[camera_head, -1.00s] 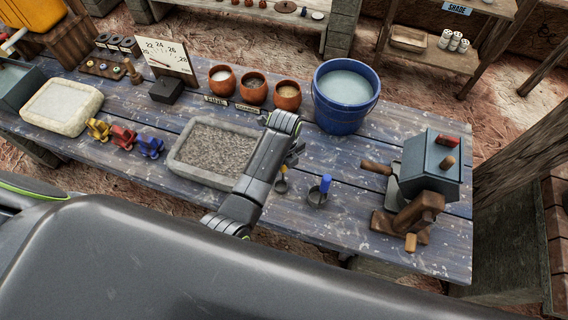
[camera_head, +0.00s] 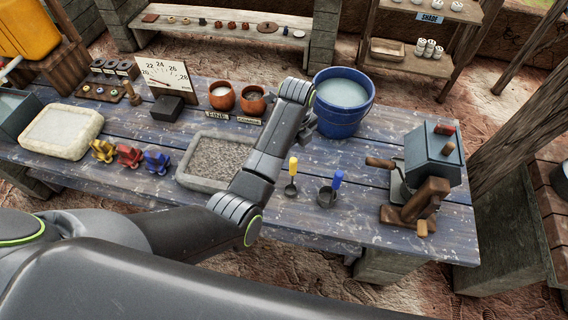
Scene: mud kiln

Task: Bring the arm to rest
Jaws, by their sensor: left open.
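My left arm (camera_head: 262,165) comes in from the left and reaches up over the workbench (camera_head: 330,235). Its gripper (camera_head: 309,127) shows only in part beyond the wrist, beside the blue bucket (camera_head: 340,117). The gripper is open, and I see nothing held in it. Whether it touches the bucket cannot be told. A small scoop with a yellow handle (camera_head: 292,168) and a wider one with a blue handle (camera_head: 337,180) stand on the bench, apart from the gripper. My right gripper is not in view.
A gravel-filled tray (camera_head: 190,182) lies left of the arm. A grey box with wooden handles (camera_head: 430,158) stands at the right. Yellow, red and blue pieces (camera_head: 129,156) sit at the left.

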